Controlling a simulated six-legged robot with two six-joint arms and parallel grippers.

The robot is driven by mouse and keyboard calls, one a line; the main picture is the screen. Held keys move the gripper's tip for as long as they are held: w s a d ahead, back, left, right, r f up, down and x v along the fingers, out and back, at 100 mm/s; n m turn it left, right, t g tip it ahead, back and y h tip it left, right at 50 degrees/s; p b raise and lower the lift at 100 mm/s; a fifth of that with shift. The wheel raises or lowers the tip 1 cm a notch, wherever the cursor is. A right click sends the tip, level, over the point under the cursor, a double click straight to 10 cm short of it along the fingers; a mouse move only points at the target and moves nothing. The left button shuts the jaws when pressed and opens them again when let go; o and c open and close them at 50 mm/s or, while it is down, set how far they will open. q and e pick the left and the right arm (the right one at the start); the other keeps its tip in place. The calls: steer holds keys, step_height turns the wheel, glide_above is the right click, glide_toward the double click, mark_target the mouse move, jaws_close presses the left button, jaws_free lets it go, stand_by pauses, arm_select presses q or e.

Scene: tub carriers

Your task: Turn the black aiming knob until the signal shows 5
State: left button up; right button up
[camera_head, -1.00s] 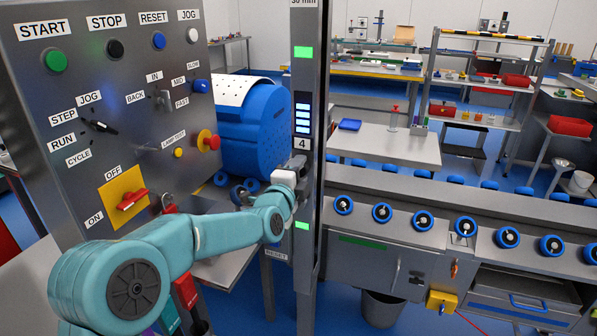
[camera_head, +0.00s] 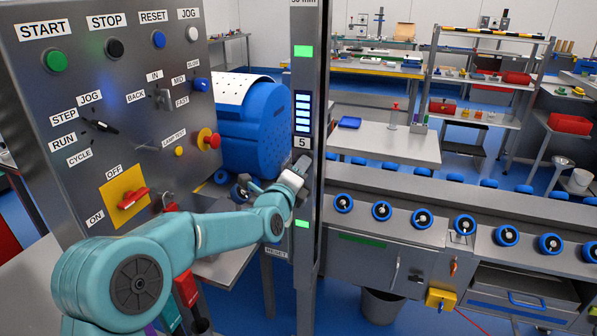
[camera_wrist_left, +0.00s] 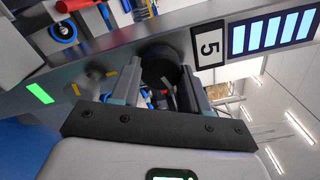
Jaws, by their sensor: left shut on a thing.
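The signal (camera_head: 303,113) is on the grey upright post, a column of lit pale blue bars with the digit 5 below; it also shows sideways in the left wrist view (camera_wrist_left: 270,34). The black aiming knob (camera_wrist_left: 160,66) sits on the post beside the digit. My left gripper (camera_head: 301,167) is at the post just below the digit. In the left wrist view its two fingers (camera_wrist_left: 162,88) are shut on the knob, one on each side. In the head view the gripper mostly hides the knob. My right gripper is in neither view.
A grey control panel (camera_head: 75,80) with labelled buttons and switches stands close on the left. A blue drum machine (camera_head: 255,130) is behind the arm. A grey counter (camera_head: 400,240) with several blue-ringed dials runs to the right of the post.

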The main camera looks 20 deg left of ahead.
arm_select(q)
steer(key=shift+f, duration=0.1)
steer(key=o, duration=1.1)
steer(key=shift+c, duration=0.2)
steer(key=s+b, duration=0.2)
steer(key=s, duration=1.4)
steer(key=shift+s+a+b, duration=0.15)
steer(key=shift+a+b, duration=0.1)
steer(key=shift+b, duration=0.15)
steer(key=shift+a, duration=0.1)
